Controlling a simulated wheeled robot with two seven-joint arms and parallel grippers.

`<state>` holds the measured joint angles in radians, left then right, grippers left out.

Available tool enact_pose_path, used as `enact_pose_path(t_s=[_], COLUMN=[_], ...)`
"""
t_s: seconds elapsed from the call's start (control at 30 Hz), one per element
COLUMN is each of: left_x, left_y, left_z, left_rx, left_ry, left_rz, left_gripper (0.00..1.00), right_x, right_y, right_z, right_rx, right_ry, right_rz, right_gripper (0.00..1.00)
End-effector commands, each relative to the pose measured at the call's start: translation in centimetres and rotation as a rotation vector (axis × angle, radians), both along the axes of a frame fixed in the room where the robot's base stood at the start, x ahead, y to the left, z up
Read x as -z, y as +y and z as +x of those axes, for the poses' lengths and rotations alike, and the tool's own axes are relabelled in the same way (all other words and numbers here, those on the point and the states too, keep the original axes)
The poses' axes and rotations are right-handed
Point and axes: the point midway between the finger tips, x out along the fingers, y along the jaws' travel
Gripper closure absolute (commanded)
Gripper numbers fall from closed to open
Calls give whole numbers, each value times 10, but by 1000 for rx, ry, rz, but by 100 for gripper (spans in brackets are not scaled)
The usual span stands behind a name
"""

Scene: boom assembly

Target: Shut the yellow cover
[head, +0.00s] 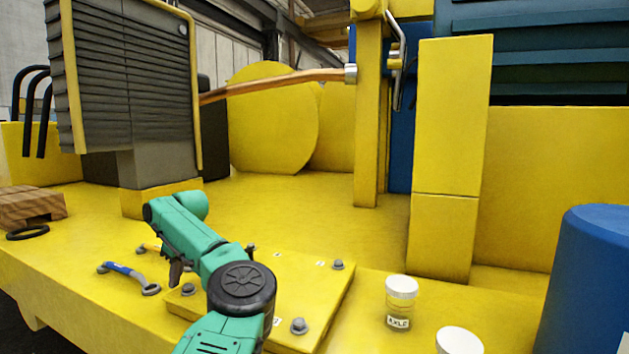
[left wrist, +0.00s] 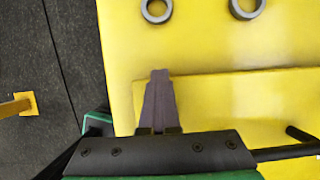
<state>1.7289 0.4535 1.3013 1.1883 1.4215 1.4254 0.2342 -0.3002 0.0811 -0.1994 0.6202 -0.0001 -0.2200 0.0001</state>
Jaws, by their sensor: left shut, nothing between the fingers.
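A flat yellow plate (head: 315,270) with grey bolts lies on the yellow deck in the head view, partly hidden by my left arm. It looks like the yellow cover, but I cannot be sure. Part of it seems to show in the left wrist view (left wrist: 245,110). A tall yellow panel (head: 450,130) stands upright to its right. My left gripper (head: 175,272) is low over the plate's left edge, pointing down. In the left wrist view its dark fingers (left wrist: 158,95) are together and empty, over the plate's edge. I cannot tell whether they touch it. My right gripper is not in view.
A blue-handled wrench (head: 128,275) lies left of the plate, with another tool partly hidden behind my gripper. A labelled jar (head: 400,305), a second white lid (head: 459,341) and a blue cylinder (head: 590,280) stand right. Wooden blocks (head: 30,206) sit far left.

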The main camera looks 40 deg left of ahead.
Motion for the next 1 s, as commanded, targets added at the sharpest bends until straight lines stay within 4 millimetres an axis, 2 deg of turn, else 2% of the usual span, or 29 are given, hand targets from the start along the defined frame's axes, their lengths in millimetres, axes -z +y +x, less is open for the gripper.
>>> enact_pose_path(t_s=[0.07, 0.23, 0.33, 0.5, 0.6, 0.7, 1.0], left_x=[-8, -48, -72, -121, -138, -143, -143], left_y=[-3, -5, -4, -4, -4, -4, -4], left_z=[-2, -2, -1, -1, -1, -1, -1], left_rx=[-5, -1, 2, 2, 2, 1, 1], left_ry=[2, -3, -6, -5, -6, -5, -5], left_rz=[-16, 9, 12, 13, 14, 14, 14], left_gripper=[100, 100, 100, 100, 100, 100, 100], right_x=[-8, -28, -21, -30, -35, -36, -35], right_y=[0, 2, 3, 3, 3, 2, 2], right_z=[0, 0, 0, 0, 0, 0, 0], right_rx=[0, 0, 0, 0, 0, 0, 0], right_ry=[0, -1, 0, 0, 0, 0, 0], right_rz=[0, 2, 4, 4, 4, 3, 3], right_gripper=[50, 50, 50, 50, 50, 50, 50])
